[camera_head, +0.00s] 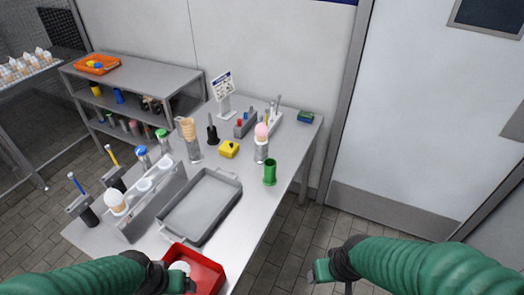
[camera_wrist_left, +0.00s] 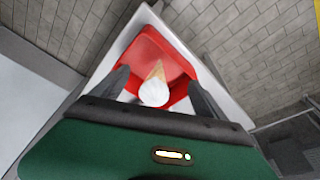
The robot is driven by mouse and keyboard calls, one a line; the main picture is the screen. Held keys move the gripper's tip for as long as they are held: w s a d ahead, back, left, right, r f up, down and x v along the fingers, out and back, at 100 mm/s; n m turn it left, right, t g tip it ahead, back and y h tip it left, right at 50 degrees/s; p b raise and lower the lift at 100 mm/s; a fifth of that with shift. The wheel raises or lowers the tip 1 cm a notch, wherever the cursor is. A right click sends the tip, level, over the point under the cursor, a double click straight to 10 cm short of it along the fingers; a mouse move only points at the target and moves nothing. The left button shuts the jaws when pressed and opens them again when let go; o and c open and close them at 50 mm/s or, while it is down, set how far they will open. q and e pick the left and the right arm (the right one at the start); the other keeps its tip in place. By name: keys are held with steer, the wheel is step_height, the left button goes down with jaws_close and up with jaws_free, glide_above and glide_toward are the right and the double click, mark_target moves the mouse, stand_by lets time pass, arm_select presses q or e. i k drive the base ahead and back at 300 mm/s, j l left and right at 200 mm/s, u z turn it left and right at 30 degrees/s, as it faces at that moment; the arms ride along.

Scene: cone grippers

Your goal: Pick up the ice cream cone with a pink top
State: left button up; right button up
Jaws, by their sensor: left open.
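The ice cream cone with a pink top (camera_head: 261,131) stands upright in a clear or metallic holder (camera_head: 261,151) towards the back right of the table. My left gripper (camera_head: 188,284) is low in the head view at the table's near edge, by a red tray (camera_head: 208,268), well apart from the pink cone. In the left wrist view my left gripper (camera_wrist_left: 158,80) is open. A white-topped cone (camera_wrist_left: 154,92) lies in the red tray (camera_wrist_left: 150,48), seen between its fingers. My right gripper (camera_head: 320,271) is over the floor, right of the table; its jaw opening is unclear.
A grey tray (camera_head: 235,187) fills the table's middle. An empty-looking cone stack (camera_head: 188,128) and a grey rack (camera_head: 130,228) with a white-topped cone (camera_head: 115,199) are left.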

mark_target(261, 130)
steer(key=l, duration=0.35)
steer(key=i+l, duration=0.15)
steer(key=l, duration=0.2)
steer(key=i+l+u, duration=0.15)
steer(key=l, duration=0.25)
steer(key=i+l, duration=0.15)
steer(key=l, duration=0.2)
steer(key=i+l+u, duration=0.15)
steer(key=l, duration=0.25)
steer(key=i+j+u, duration=0.1)
steer(key=i, duration=0.35)
steer(key=i+j+u, duration=0.1)
steer(key=i+j, duration=0.15)
steer(key=i, duration=0.2)
